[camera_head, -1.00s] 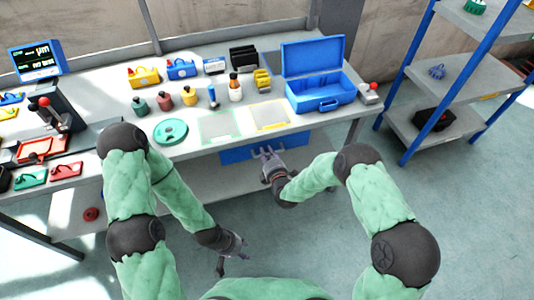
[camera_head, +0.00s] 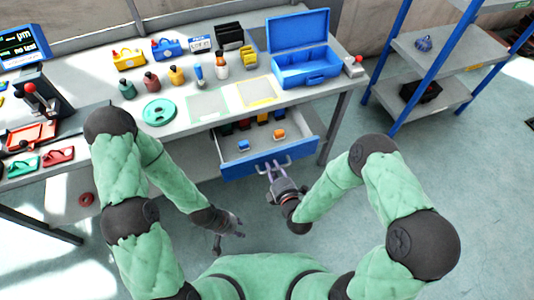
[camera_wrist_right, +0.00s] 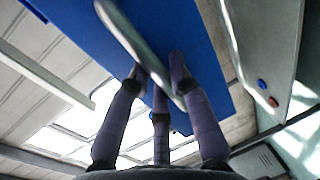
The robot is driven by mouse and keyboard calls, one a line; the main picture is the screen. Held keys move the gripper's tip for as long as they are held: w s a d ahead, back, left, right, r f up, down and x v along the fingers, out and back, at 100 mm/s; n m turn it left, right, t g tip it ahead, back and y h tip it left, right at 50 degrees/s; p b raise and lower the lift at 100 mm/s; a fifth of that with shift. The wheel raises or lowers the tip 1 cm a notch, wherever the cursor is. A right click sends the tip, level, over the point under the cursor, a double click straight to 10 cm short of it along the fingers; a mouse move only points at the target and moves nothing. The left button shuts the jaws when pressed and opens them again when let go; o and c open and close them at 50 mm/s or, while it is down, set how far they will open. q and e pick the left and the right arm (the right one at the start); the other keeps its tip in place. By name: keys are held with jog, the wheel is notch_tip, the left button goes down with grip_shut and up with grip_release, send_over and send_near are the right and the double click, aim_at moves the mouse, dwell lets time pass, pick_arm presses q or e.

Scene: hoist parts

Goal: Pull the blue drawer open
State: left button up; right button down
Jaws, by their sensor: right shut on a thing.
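The blue drawer (camera_head: 238,168) hangs under the workbench and stands well out from it, with its inside in view. Several small red, yellow, orange and blue items lie in it. My right gripper (camera_head: 277,169) is at the middle of the drawer front, shut on the drawer's metal handle. In the right wrist view the handle (camera_wrist_right: 120,30) crosses between the fingers of my right gripper (camera_wrist_right: 158,75), in front of the blue drawer face. My left gripper (camera_head: 228,238) hangs low over the floor, apart from the drawer; its fingers are too small to judge.
The workbench (camera_head: 180,140) carries an open blue toolbox (camera_head: 305,72), bottles, a green disc (camera_head: 159,112) and a monitor (camera_head: 25,45). A blue-framed shelf (camera_head: 440,60) stands at the right. The floor between drawer and my body is clear.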

jog(key=shift+f+v, duration=0.2)
jog(key=shift+v, duration=0.75)
jog(key=shift+f+v, duration=0.2)
jog(key=shift+v, duration=0.75)
jog(key=shift+f+v, duration=0.2)
jog(key=shift+v, duration=0.75)
jog(key=shift+s, duration=0.15)
jog(key=c, duration=1.1)
grip_release()
jog(key=shift+f, duration=0.1)
jog(key=shift+d, duration=0.1)
jog(key=v, duration=0.7)
jog(key=shift+s, duration=0.2)
